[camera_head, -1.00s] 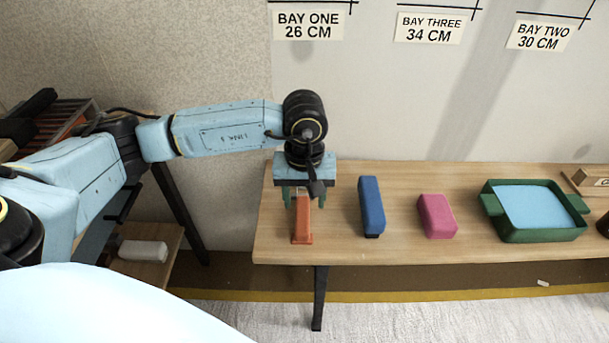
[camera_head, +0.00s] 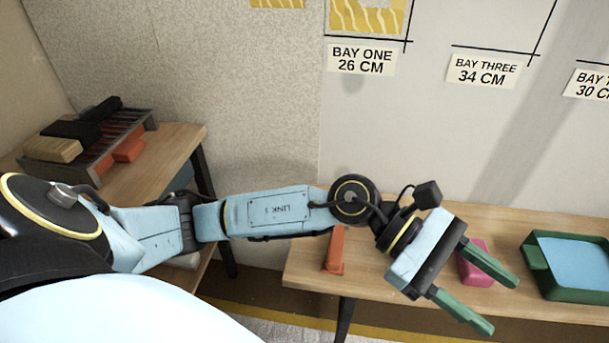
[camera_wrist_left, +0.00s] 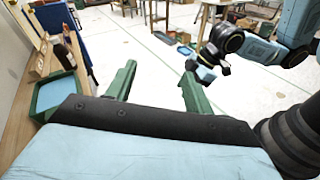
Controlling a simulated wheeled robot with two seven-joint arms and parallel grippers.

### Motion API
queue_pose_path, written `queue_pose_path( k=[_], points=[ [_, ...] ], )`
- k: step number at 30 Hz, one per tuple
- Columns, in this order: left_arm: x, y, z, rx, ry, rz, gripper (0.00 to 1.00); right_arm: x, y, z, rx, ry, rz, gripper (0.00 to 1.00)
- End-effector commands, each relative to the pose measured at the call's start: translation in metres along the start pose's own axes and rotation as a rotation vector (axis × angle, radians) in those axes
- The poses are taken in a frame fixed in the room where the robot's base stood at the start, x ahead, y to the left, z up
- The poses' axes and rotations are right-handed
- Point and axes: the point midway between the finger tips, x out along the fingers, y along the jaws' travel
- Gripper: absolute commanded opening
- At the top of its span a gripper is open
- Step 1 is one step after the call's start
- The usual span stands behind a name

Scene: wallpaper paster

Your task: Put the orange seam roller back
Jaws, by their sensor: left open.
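The orange seam roller (camera_head: 335,252) lies on the wooden bench, below the BAY ONE label, near the bench's left end. Part of its upper end is close behind my left arm. My left gripper (camera_head: 500,304) is open and empty, to the right of the roller and apart from it, with its green fingers pointing right and down. Its open fingers also show in the left wrist view (camera_wrist_left: 158,68), with nothing between them. In that view a blue arm, which looks like my right one, ends in a small gripper (camera_wrist_left: 206,72); its jaws are too small to read.
A pink block (camera_head: 476,264) and a green tray (camera_head: 536,262) stand on the bench behind and right of my left gripper. A slotted rack (camera_head: 100,160) on the left table holds dark, tan and orange pieces. Open floor shows in the left wrist view.

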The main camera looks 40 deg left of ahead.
Motion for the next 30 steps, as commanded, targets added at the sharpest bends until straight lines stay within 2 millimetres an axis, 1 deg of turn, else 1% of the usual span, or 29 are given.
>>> queue_pose_path(
  k=[1,2,3,4,5,6,8,9,11,12,14,15,17,18,20,21,23,24,27,30],
  points=[
    [0.003,0.006,0.022,-0.143,-0.142,0.087,0.52,0.000,0.000,0.000,0.000,0.000,0.000,0.36],
    [0.001,0.013,0.034,-0.235,-0.225,0.141,0.52,0.000,0.000,0.000,0.000,0.000,0.000,0.36],
    [-0.005,0.023,0.047,-0.363,-0.336,0.213,0.52,0.000,0.000,0.000,0.000,0.001,0.000,0.36],
    [-0.011,0.032,0.055,-0.460,-0.418,0.265,0.52,0.000,0.000,0.000,0.000,0.001,0.000,0.36],
    [-0.019,0.041,0.060,-0.560,-0.500,0.318,0.52,0.000,0.000,0.000,0.000,0.001,0.000,0.36],
    [-0.032,0.052,0.063,-0.697,-0.608,0.385,0.52,0.000,0.000,0.000,0.000,0.001,0.000,0.36],
    [-0.053,0.067,0.060,-0.905,-0.765,0.485,0.52,0.000,0.000,0.000,0.000,0.001,0.000,0.36],
    [-0.070,0.076,0.053,-1.045,-0.869,0.551,0.52,0.000,0.000,0.000,0.000,0.001,0.000,0.36],
    [-0.094,0.084,0.035,-1.258,-1.022,0.651,0.52,0.000,0.000,0.000,0.000,0.001,0.000,0.36],
    [-0.110,0.087,0.018,-1.399,-1.123,0.719,0.52,0.000,0.000,0.000,0.000,0.001,0.000,0.36],
    [-0.133,0.084,-0.012,-1.609,-1.273,0.822,0.52,0.000,0.000,0.000,0.000,0.001,0.000,0.36],
    [-0.146,0.077,-0.034,-1.748,-1.371,0.894,0.52,0.000,0.000,0.000,0.000,0.001,0.000,0.36],
    [-0.163,0.060,-0.069,-1.951,-1.518,1.006,0.52,0.000,0.000,0.000,0.000,0.001,0.000,0.36],
    [-0.171,0.044,-0.093,-2.082,-1.613,1.085,0.52,0.000,0.000,0.000,0.000,0.001,0.000,0.36],
    [-0.180,0.015,-0.125,-2.266,-1.751,1.211,0.52,0.000,0.000,0.000,0.000,0.001,0.000,0.36],
    [-0.184,-0.007,-0.144,2.188,1.691,-1.196,0.52,0.000,0.000,0.000,0.000,0.001,0.000,0.36],
    [-0.186,-0.041,-0.166,2.017,1.561,-1.144,0.52,0.000,0.000,0.000,-0.001,0.001,0.000,0.36],
    [-0.187,-0.062,-0.177,1.916,1.488,-1.116,0.52,0.000,0.000,0.000,-0.001,0.001,0.000,0.36],
    [-0.184,-0.107,-0.193,1.720,1.342,-1.067,0.52,0.000,0.000,0.000,-0.001,0.001,0.000,0.36],
    [-0.181,-0.135,-0.199,1.606,1.260,-1.042,0.52,0.000,0.000,0.000,-0.001,0.001,-0.001,0.36]
  ],
)
